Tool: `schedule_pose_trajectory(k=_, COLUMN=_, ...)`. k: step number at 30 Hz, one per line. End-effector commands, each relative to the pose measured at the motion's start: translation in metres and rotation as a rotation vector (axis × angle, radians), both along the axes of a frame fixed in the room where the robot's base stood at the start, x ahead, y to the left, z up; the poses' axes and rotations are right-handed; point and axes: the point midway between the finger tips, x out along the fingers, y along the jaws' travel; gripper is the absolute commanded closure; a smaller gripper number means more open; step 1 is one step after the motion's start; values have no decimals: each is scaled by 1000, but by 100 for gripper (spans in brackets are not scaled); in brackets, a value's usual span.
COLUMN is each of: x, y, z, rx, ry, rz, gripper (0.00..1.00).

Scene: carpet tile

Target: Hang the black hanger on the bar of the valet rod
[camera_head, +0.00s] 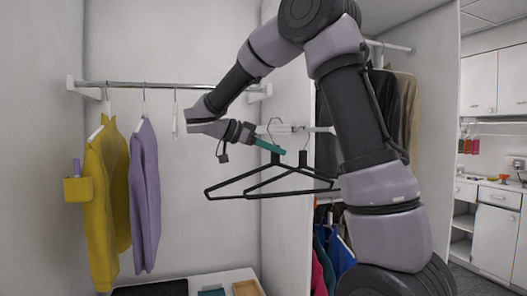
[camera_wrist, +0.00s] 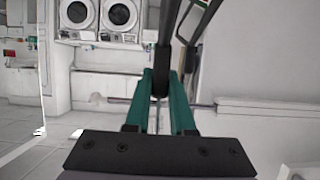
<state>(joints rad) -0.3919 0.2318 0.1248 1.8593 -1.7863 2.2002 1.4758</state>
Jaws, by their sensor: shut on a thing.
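My gripper (camera_head: 284,151), with teal fingers, is shut on the neck of a black hanger (camera_head: 232,180). The hanger hangs level below the fingers, and its thin hook rises above them. The wrist view shows the fingers (camera_wrist: 162,90) closed around the black neck (camera_wrist: 162,55). The valet rod (camera_head: 319,129) is a pale short bar beside the wardrobe panel. The held hook is close to the bar's left part; I cannot tell whether it rests over it. A second dark hanger (camera_head: 303,157) is just to the right, overlapping the held one, its hook near the bar.
A metal rail (camera_head: 155,84) at left carries a yellow garment (camera_head: 105,195), a purple garment (camera_head: 144,190) and a white hanger. A low white surface with small trays (camera_head: 247,288) is below. Dark and tan clothes hang behind my arm at right. Washing machines (camera_wrist: 118,15) show beyond.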

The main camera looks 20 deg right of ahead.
Motion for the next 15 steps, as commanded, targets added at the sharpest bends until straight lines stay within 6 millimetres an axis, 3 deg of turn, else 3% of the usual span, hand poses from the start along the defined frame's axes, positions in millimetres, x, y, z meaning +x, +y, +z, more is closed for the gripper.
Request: schedule_pose_trajectory(k=15, x=2, y=-63, z=0, rx=0, ry=1, rz=-3, gripper=100)
